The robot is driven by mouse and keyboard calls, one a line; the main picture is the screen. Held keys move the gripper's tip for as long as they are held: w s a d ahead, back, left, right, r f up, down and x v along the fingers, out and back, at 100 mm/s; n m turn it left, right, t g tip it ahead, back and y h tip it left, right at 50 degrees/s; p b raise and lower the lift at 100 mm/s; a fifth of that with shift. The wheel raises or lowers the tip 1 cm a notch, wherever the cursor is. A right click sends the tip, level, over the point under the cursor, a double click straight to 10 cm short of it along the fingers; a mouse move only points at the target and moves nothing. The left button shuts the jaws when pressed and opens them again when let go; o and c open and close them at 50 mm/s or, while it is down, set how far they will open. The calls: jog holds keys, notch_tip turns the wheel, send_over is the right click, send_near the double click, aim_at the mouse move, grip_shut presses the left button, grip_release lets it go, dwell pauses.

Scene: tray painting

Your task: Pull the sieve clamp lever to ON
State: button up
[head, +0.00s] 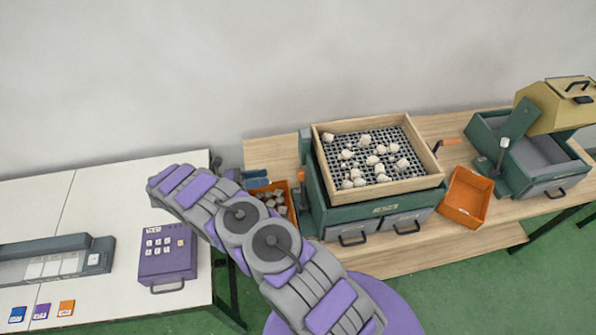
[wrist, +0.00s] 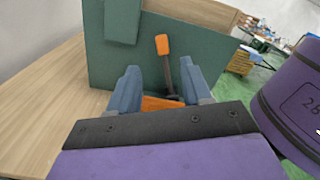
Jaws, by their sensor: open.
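The sieve machine is a green box (head: 318,212) with a wooden-framed sieve (head: 436,181) on top, holding several pale lumps on a dark mesh. An orange-handled lever (head: 301,178) stands on its left side. In the wrist view an orange-handled lever (wrist: 162,45) with a dark shaft stands upright against the green side panel (wrist: 110,68). My gripper (wrist: 159,72) is open, with its blue fingers either side of the lever's line and the lever beyond them, apparently untouched. In the head view my gripper (head: 260,183) is left of the machine. ON markings are not readable.
An orange bin of lumps (head: 291,205) lies close under my gripper. Another orange handle (head: 450,142) sticks out at the machine's right, near an empty orange bin (head: 466,197). A second green machine (head: 488,130) stands far right. A purple box (head: 167,258) sits on the white table.

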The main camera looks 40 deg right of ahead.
aim_at(298, 171)
jog(key=x, duration=1.3)
jog(key=shift+b, duration=0.35)
jog(key=shift+c, duration=0.4)
jog(key=shift+a, duration=0.1)
grip_shut()
